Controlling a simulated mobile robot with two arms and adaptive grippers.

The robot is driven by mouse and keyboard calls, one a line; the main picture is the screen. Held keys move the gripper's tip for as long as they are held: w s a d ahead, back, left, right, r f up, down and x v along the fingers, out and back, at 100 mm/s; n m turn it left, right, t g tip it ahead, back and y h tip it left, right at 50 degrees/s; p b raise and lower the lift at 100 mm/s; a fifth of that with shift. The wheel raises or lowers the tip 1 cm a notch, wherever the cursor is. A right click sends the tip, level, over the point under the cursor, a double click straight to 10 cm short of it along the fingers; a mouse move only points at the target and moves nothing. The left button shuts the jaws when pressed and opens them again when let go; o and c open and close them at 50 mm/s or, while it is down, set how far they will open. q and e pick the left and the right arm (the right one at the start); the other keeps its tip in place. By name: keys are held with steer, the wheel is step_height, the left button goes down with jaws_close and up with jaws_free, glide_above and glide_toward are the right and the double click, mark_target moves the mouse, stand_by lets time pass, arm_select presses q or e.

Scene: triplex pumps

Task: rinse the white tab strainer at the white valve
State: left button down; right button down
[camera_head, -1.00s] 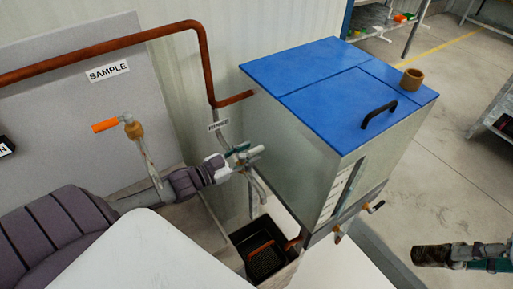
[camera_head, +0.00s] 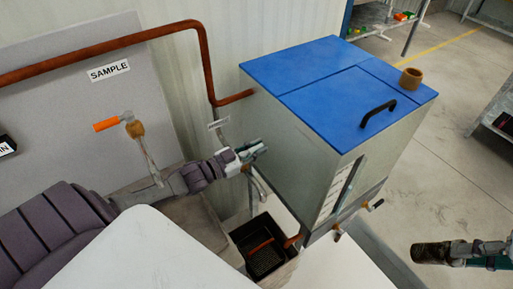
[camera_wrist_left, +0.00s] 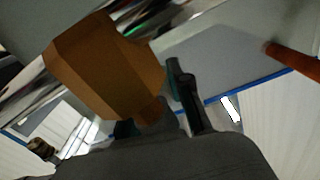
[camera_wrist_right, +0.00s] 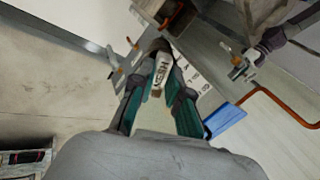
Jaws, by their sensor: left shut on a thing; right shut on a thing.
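My left gripper (camera_head: 252,152) is shut at the white valve above the black basin, beside the steel cabinet. The fingers hide most of the valve's handle, and the curved spout (camera_head: 259,186) hangs below. In the left wrist view a brown, faceted valve body (camera_wrist_left: 105,65) fills the area beside the finger (camera_wrist_left: 185,95). My right gripper (camera_wrist_right: 157,85) is shut on the white tab strainer. Its white tab (camera_wrist_right: 161,70) with dark lettering shows between the fingers. In the head view the strainer's dark brownish cylinder (camera_head: 431,254) points left, at the lower right, well away from the valve.
The black basin (camera_head: 238,238) holds a dark basket with a copper-coloured handle (camera_head: 262,246). The blue-lidded cabinet (camera_head: 325,75) stands between my two grippers, with a brown cup (camera_head: 411,78) on top. An orange-handled sample valve (camera_head: 110,124) is at left.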

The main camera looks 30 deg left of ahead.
steer(key=shift+r, duration=0.1)
arm_select(q)
steer(key=p, duration=0.1)
steer(key=n+y, duration=0.1)
steer(key=y+p, duration=0.1)
steer(key=shift+w+a+r+n+t+p, duration=0.1)
steer(key=shift+a+r+n+t+p, duration=0.2)
steer(key=shift+n+t, duration=0.1)
arm_select(e)
step_height(320, 180, up, 2)
steer(key=shift+r, duration=0.2)
arm_select(q)
steer(key=shift+w+a+f+n+t+y+p, duration=0.15)
steer(key=shift+n+y+p, duration=0.25)
steer(key=shift+y, duration=0.4)
steer(key=shift+s+a+f+n+t+y+p, duration=0.15)
steer(key=shift+a+n+y+p, duration=0.2)
steer(key=shift+y, duration=0.45)
arm_select(e)
steer(key=shift+r, duration=0.7)
arm_select(q)
steer(key=shift+w+d, duration=0.1)
steer(key=c, duration=1.1)
jaws_free()
steer(key=s, duration=0.8)
steer(key=s+a, duration=0.1)
steer(key=s, duration=0.3)
